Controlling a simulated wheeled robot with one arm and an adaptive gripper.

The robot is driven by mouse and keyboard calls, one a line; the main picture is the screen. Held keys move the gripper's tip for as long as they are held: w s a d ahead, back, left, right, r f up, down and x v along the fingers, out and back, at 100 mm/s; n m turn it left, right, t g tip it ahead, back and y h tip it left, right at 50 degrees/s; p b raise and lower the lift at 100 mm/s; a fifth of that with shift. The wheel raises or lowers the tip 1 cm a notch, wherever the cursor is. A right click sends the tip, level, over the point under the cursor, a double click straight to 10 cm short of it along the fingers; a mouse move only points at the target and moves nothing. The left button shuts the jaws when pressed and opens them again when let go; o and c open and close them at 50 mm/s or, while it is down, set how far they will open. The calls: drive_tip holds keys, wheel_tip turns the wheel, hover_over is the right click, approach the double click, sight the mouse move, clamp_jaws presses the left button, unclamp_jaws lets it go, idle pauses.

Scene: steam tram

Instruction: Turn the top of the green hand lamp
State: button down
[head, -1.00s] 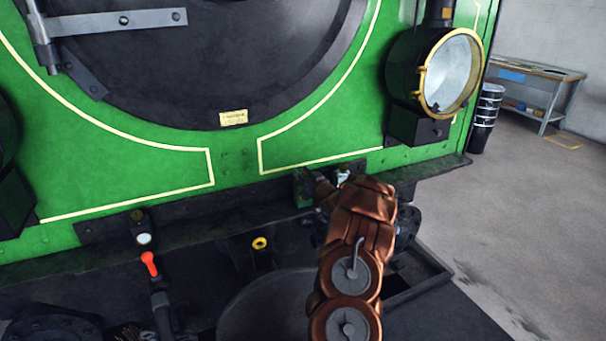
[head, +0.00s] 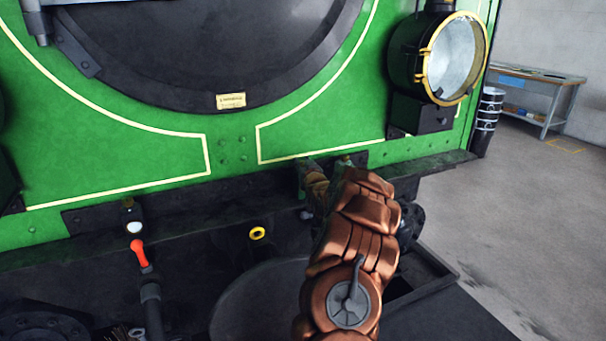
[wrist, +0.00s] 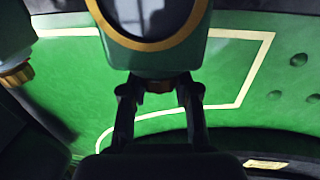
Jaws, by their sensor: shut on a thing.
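The green hand lamp (wrist: 158,52) fills the top middle of the wrist view, with a dark round lens in a brass-coloured ring. The wrist view looks upside down, so the lamp's top (wrist: 159,86) points down toward my gripper. My gripper (wrist: 160,92) has its two black fingers on either side of this top and is shut on it. In the head view my brown arm covers most of the gripper and lamp; a green part of a lamp (head: 304,178) shows just left of the arm, by the dark beam.
Another green body with a brass cap (wrist: 16,76) stands close by at the left of the wrist view. A large headlamp (head: 450,58) is at upper right of the head view. A red-handled lever (head: 139,253) and a yellow ring (head: 257,233) are left of my arm. Open floor lies right.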

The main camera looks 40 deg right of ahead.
drive_tip(key=shift+w+a+f+m+g+h+b, duration=0.1)
drive_tip(key=shift+f+m+g+h+b, duration=0.05)
drive_tip(key=shift+m+g+h+b, duration=0.65)
drive_tip(key=shift+r+m+g+h+p, duration=0.3)
drive_tip(key=shift+m+g+h, duration=0.25)
drive_tip(key=shift+h, duration=0.35)
drive_tip(key=shift+r+m+g+h+p, duration=0.15)
drive_tip(key=shift+m+g+h+p, duration=0.45)
drive_tip(key=shift+p, duration=0.35)
drive_tip(key=m+g+h+p, duration=0.1)
drive_tip(key=m+g+p, duration=0.1)
drive_tip(key=p, duration=0.2)
drive_tip(key=shift+h, duration=0.4)
drive_tip(key=shift+m+g+h+p, duration=0.25)
drive_tip(key=shift+g+h+p, duration=0.05)
drive_tip(key=shift+g+p, duration=0.3)
drive_tip(key=shift+f+m+g+p, duration=0.25)
drive_tip(key=shift+m+g+p, duration=0.05)
drive_tip(key=shift+g+p, duration=0.15)
drive_tip(key=c, duration=0.8)
unclamp_jaws()
